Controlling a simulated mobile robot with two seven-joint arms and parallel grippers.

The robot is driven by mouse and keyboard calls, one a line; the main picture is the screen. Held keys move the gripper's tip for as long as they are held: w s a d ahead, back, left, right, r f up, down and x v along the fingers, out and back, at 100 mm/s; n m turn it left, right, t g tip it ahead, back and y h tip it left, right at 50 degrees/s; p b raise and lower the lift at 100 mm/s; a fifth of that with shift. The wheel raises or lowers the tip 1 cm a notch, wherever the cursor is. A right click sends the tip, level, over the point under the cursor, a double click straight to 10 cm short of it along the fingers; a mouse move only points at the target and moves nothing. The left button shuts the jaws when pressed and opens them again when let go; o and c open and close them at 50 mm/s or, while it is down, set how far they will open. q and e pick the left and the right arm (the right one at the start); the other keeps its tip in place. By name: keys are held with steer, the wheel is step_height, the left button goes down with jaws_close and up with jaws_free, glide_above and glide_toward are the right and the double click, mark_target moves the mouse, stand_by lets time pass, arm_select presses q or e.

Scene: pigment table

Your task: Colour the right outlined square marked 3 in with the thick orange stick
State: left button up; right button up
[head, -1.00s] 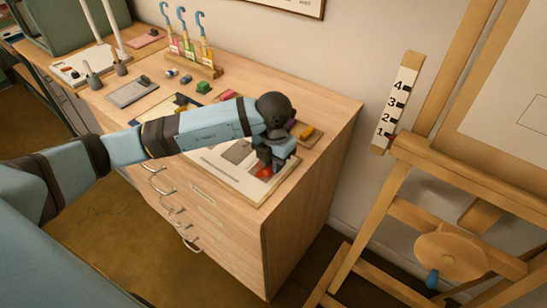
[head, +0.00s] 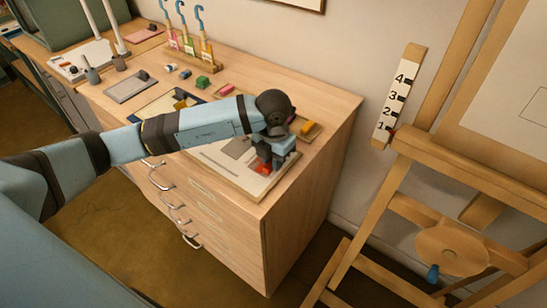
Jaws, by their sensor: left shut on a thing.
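A pale board with grey outlined shapes (head: 221,163) lies near the front right corner of the wooden cabinet top. My left gripper (head: 272,160) is over the right part of this board, pointing down. It is shut on a stick, mostly hidden by the fingers. A red-orange patch (head: 264,169) shows just under the fingertips, where the right square lies. I cannot tell how much of it is colour on the board and how much is the stick's end. The mark 3 cannot be read. My right gripper is not in view.
A small tray with a yellow-orange block (head: 307,127) lies just behind my gripper. A rack with blue hooked tools (head: 206,61) stands by the wall. A wooden easel (head: 440,160) is at the right.

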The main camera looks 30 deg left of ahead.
mark_target(258, 159)
arm_select(q)
steer(key=shift+f+b, duration=0.4)
steer(key=shift+f, duration=0.25)
steer(key=shift+a, duration=0.2)
steer(key=shift+w+a+r, duration=0.1)
steer(key=shift+w+a, duration=0.1)
steer(key=shift+a, duration=1.05)
steer(key=shift+w+a+b, duration=0.2)
steer(key=shift+a+b, duration=0.4)
steer(key=shift+a, duration=0.75)
steer(key=shift+d, duration=0.15)
steer(key=shift+s+d, duration=0.25)
steer(key=shift+d, duration=1.1)
steer(key=shift+s+d, duration=0.2)
steer(key=shift+d, duration=1.1)
steer(key=shift+a, duration=0.15)
